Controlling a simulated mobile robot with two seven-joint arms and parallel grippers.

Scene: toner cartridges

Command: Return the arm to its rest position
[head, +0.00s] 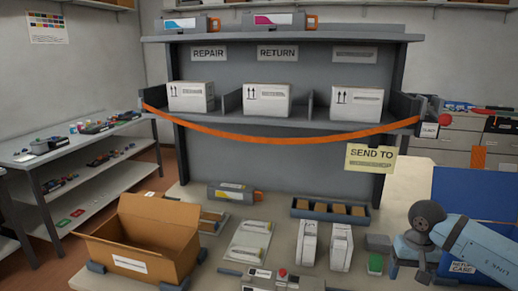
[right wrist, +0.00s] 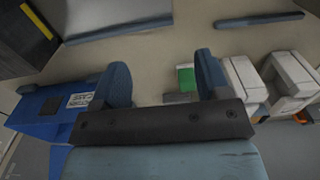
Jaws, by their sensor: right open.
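My right arm (head: 480,245) comes in at the lower right of the head view, beside the blue return case (head: 480,195). In the right wrist view my right gripper (right wrist: 162,80) has its two blue fingers wide apart with nothing between them. The return case (right wrist: 45,112) shows left of the fingers there. A green item (right wrist: 186,79) on the table shows just inside the right finger. My left arm and gripper are not in view.
An open cardboard box (head: 150,238) stands at the table's left. Two upright white cartons (head: 308,243) and a green-topped item (head: 375,264) stand left of my right arm. A dark tray (head: 330,210) lies behind them. A shelf (head: 270,125) holds several white boxes behind an orange strap (head: 280,139).

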